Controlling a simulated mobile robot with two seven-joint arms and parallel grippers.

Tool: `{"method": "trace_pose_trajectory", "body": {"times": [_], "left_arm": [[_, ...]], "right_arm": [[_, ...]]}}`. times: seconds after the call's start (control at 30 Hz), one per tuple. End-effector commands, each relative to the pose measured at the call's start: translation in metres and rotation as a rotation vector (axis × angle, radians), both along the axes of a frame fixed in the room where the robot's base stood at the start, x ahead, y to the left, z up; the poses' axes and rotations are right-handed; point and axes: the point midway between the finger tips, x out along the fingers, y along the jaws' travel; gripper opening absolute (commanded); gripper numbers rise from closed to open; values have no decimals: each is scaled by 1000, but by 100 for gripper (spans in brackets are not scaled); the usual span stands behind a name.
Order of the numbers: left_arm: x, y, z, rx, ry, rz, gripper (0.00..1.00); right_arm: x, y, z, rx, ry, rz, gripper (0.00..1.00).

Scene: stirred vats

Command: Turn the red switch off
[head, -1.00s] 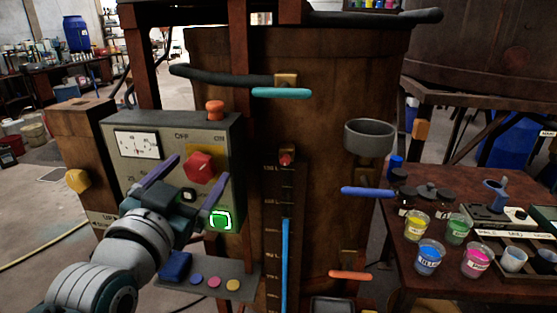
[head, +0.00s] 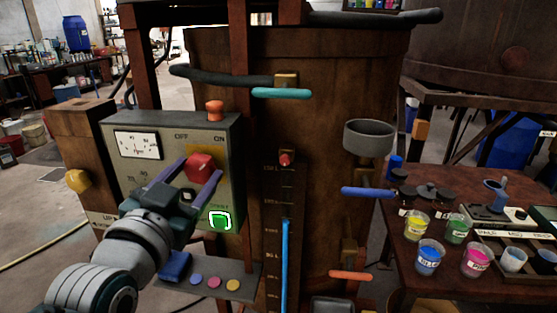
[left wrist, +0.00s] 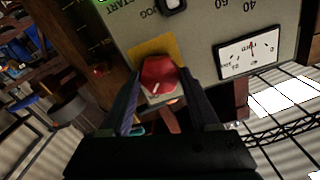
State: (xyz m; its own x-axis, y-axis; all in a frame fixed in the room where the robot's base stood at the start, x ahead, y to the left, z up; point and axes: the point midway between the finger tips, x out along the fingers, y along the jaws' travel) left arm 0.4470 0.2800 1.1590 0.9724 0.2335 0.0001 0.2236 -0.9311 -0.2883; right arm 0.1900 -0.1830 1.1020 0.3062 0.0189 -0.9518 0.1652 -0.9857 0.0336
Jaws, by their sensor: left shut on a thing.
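The red switch (head: 201,166) is a knob on the grey control box, between the OFF and ON labels. In the left wrist view the red switch (left wrist: 160,78) sits on a yellow plate, with a pale mark on its face. My left gripper (head: 195,172) has its two purple-grey fingers on either side of the knob and is shut on it. In the left wrist view the left gripper (left wrist: 158,92) has a finger at each side of the knob. My right gripper is not in view.
The control box (head: 228,150) also carries a dial gauge (head: 138,145), a green-lit start button (head: 220,220) and an orange mushroom button (head: 215,110). A shelf (head: 240,272) with coloured buttons lies below. Coloured handles stick out from the wooden vat (head: 320,120) at right.

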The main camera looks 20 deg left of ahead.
Motion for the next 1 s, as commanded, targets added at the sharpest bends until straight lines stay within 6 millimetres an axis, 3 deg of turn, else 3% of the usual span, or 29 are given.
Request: {"method": "trace_pose_trajectory", "body": {"times": [0.27, 1.0], "left_arm": [[0, 0, 0, -134, -32, 0, 6], [0, 1, 0, -806, -194, 0, 6]], "right_arm": [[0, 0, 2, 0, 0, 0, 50], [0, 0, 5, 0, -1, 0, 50]]}}
